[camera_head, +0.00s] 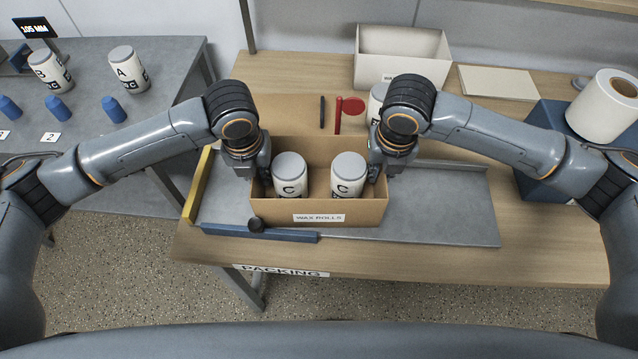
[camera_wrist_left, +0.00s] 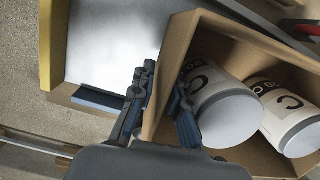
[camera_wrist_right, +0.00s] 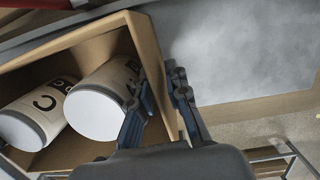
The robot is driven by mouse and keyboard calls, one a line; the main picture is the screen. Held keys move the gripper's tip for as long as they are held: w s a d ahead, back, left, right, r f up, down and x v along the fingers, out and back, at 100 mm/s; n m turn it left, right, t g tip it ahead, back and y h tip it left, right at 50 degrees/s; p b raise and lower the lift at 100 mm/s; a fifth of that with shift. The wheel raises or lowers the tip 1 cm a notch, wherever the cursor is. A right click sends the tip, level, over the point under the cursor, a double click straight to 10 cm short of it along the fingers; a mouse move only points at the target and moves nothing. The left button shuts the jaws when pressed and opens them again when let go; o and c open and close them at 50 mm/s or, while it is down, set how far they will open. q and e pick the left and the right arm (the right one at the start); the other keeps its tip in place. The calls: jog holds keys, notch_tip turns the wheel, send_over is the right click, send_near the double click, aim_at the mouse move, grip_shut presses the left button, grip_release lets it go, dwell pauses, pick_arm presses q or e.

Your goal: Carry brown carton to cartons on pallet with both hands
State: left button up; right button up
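The brown carton (camera_head: 352,216), labelled WAX ROLLS, is open at the top, over the grey plate of the packing table. Two white rolls marked C (camera_head: 290,176) (camera_head: 347,176) stand inside it. My left gripper (camera_head: 259,176) is at its left wall; in the left wrist view its fingers (camera_wrist_left: 163,88) close in on both sides of that wall. My right gripper (camera_head: 377,176) is at the right wall; in the right wrist view its fingers (camera_wrist_right: 162,85) pinch that wall. I cannot tell whether the carton touches the plate. No pallet is in view.
A pale open box (camera_head: 402,72) and a flat sheet stack (camera_head: 498,82) are at the back. A red flag-like piece (camera_head: 351,105) stands behind the carton. A blue bar (camera_head: 275,234) and yellow bar (camera_head: 198,186) edge the plate. A side table (camera_head: 95,150) holds rolls A and B.

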pick_arm(q)
jog(key=shift+f, duration=0.55)
pick_arm(e)
jog(key=shift+f, duration=0.55)
pick_arm(q)
grip_shut()
pick_arm(e)
grip_shut()
pick_arm(q)
jog(key=shift+r, duration=0.15)
pick_arm(e)
jog(key=shift+r, duration=0.1)
